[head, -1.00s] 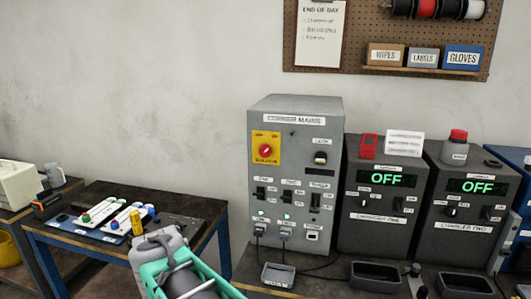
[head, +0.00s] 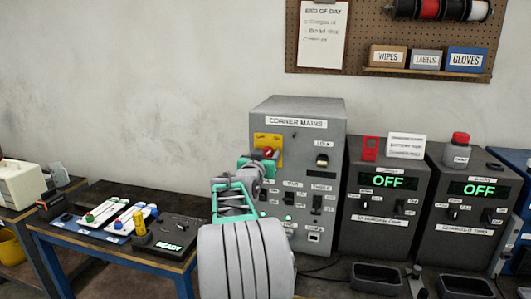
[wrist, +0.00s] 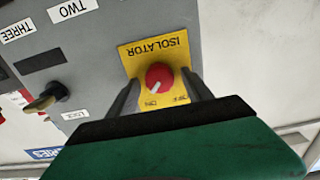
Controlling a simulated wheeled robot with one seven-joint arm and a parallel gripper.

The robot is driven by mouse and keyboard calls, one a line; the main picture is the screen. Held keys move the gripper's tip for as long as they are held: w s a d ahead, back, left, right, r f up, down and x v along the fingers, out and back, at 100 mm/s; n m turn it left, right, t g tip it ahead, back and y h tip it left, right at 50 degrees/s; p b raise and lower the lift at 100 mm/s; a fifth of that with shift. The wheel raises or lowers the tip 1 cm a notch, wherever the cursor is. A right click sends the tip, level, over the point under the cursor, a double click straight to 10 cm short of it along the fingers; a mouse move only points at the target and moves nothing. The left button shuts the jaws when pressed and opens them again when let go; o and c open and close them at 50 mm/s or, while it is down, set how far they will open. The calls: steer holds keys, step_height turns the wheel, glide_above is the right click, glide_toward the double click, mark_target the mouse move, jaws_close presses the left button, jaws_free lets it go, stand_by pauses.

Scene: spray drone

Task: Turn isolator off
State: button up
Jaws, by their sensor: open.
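The isolator is a round red knob (head: 268,153) on a yellow plate (head: 262,139) at the upper left of the grey CORNER MAINS box. In the wrist view the red knob (wrist: 159,76) sits on its yellow ISOLATOR plate (wrist: 135,55), seen upside down. Its white mark points toward the ON label. My gripper (wrist: 161,82) is open, with one dark finger on each side of the knob; I cannot tell whether they touch it. In the head view my gripper (head: 264,163) covers the lower part of the plate.
The mains box (head: 298,108) also has a key lock (head: 322,160) and several switches. Two charger boxes (head: 384,151) reading OFF stand to its right. A blue-legged table (head: 100,188) with small devices is at the left. The wall at the left is bare.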

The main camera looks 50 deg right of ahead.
jaws_close()
stand_by(0.6)
